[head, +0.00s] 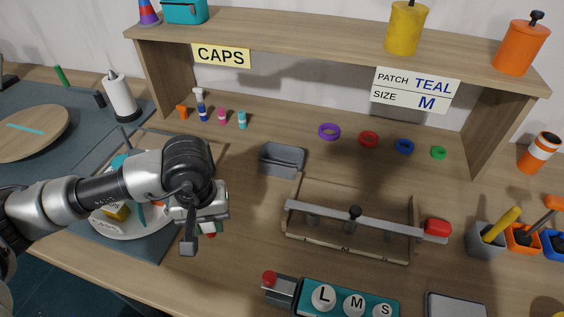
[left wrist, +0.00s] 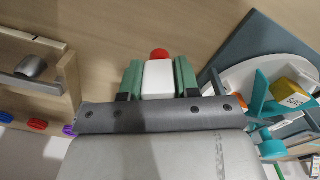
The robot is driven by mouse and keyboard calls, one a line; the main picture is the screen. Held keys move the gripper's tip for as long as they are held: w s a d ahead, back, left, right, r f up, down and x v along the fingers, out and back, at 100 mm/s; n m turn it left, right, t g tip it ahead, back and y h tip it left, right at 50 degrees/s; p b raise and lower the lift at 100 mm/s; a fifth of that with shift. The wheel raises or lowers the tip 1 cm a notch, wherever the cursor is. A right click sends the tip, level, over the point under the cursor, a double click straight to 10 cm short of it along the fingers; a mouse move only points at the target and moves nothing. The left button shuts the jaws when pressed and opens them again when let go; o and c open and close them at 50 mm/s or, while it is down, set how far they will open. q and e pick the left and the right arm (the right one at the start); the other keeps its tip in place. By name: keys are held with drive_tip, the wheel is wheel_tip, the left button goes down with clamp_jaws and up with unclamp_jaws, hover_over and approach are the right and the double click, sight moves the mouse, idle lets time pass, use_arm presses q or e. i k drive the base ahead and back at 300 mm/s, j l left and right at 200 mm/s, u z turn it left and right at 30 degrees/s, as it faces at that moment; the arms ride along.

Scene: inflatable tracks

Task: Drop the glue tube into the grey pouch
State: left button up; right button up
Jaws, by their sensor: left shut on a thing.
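My left gripper (head: 207,226) is shut on the glue tube, above the bench's front left part. In the left wrist view the glue tube (left wrist: 158,78) is white with a red cap and sits between the green finger pads (left wrist: 158,90). In the head view my gripper hides most of it; a bit of red (head: 211,235) shows below. A grey open-topped holder (head: 487,240), seemingly the grey pouch, stands at the far right with a yellow tool in it, well away from my left gripper. My right gripper is out of view.
A grey tray (head: 282,158) sits right of my left gripper. A wooden frame with a metal bar (head: 330,221) lies between gripper and pouch. A teal size block (head: 355,302) is in front. Orange (head: 521,239) and blue (head: 554,245) holders stand beside the pouch. A round white tray (head: 145,230) is left.

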sight(275, 167)
drive_tip(key=z, duration=1.05)
drive_tip(key=k+j+z, duration=0.1)
drive_tip(key=j, duration=0.2)
drive_tip(key=k+j+z, duration=0.15)
drive_tip(key=j, duration=0.15)
drive_tip(key=j+z, duration=0.1)
drive_tip(key=j, duration=0.2)
drive_tip(key=k, duration=0.05)
